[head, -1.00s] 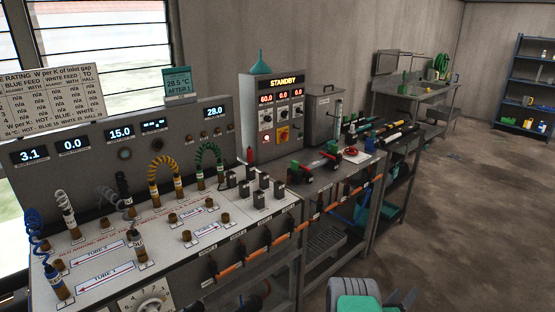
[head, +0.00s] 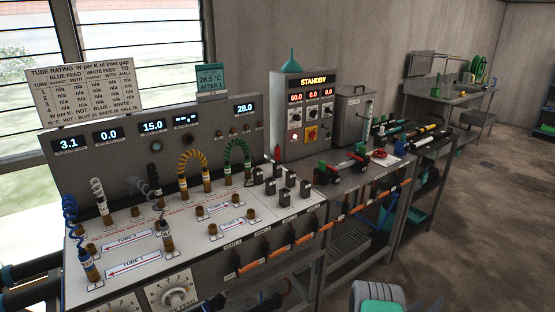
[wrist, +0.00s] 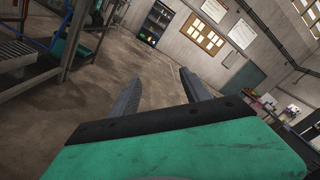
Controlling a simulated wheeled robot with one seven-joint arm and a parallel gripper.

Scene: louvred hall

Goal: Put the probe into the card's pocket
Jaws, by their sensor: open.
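A small teal card (head: 211,82) reading "28.5 °C AFTER 1" stands at the top edge of the instrument panel in the head view. A larger white rating card (head: 84,87) with rows of "n/a" stands to its left. I cannot tell a pocket on either card. I cannot pick out the probe for sure; coiled leads in blue (head: 70,215), white (head: 98,195) and black (head: 154,182) stand on the bench's left part. My gripper is open and empty in the wrist view (wrist: 160,76), pointing over bare floor, away from the cards.
The panel bench (head: 130,285) carries yellow (head: 193,158) and green (head: 236,150) hoses and several black clips. A second bench (head: 385,160) with tools stands right. The floor (head: 480,235) on the right is clear.

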